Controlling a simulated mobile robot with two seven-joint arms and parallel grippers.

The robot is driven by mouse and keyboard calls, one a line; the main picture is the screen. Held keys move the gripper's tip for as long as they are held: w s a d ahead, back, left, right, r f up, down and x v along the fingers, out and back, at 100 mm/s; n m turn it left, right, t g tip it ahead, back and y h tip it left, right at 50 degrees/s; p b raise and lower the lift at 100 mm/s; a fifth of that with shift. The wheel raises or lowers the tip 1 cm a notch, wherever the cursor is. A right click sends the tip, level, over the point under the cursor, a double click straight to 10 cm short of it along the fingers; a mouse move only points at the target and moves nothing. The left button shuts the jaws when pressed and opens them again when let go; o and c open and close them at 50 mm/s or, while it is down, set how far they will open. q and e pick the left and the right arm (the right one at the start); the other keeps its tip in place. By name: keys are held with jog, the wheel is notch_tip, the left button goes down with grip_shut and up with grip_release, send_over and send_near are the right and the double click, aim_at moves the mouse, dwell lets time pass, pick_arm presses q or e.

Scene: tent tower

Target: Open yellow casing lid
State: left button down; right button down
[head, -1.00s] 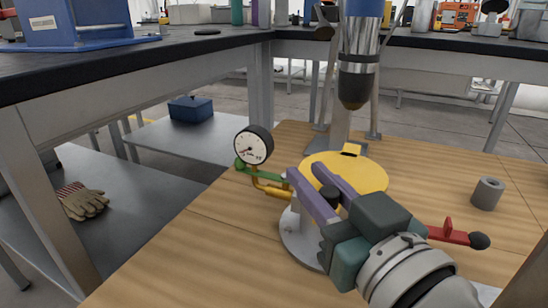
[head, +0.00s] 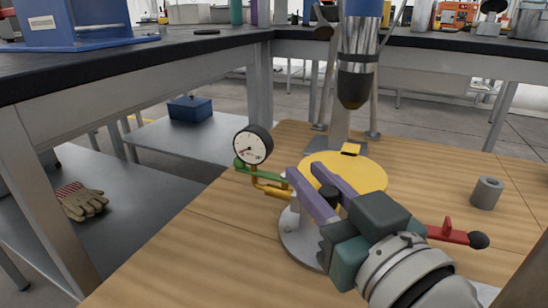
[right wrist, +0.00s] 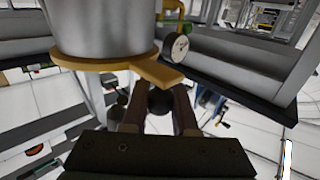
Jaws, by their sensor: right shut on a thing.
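The round yellow casing lid (head: 362,178) lies flat on the casing in the head view, with a small yellow block at its far edge. In the right wrist view the grey metal casing (right wrist: 105,25) shows with a yellow rim and a tab (right wrist: 160,72) reaching over my fingers. My right gripper (head: 302,170) is at the lid's near left side, its purple fingers shut on the lid's tab. A dark round knob (right wrist: 160,102) shows between the fingers; whether it is part of the lid I cannot tell. My left gripper is not in view.
A pressure gauge (head: 253,145) on a green and yellow pipe stands close left of my fingers. A red lever (head: 447,234) and a grey hollow cylinder (head: 486,193) are to the right. A dark-tipped hanging tool (head: 354,85) is above and behind the lid.

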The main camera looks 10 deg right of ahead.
jog(key=shift+s+d+p, duration=0.1)
jog(key=shift+p, duration=0.2)
jog(key=d+n+y+p, duration=0.1)
jog(key=s+d+n+y+p, duration=0.1)
jog(key=y, duration=0.1)
jog(key=shift+s+r+g+p, duration=0.1)
jog(key=shift+s+g+p, duration=0.05)
jog(key=shift+g+p, duration=0.2)
jog(key=shift+s+d+n+g+y, duration=0.45)
jog(key=shift+d+n+y, duration=0.15)
jog(key=shift+y, duration=0.3)
jog(key=c, duration=0.7)
grip_release()
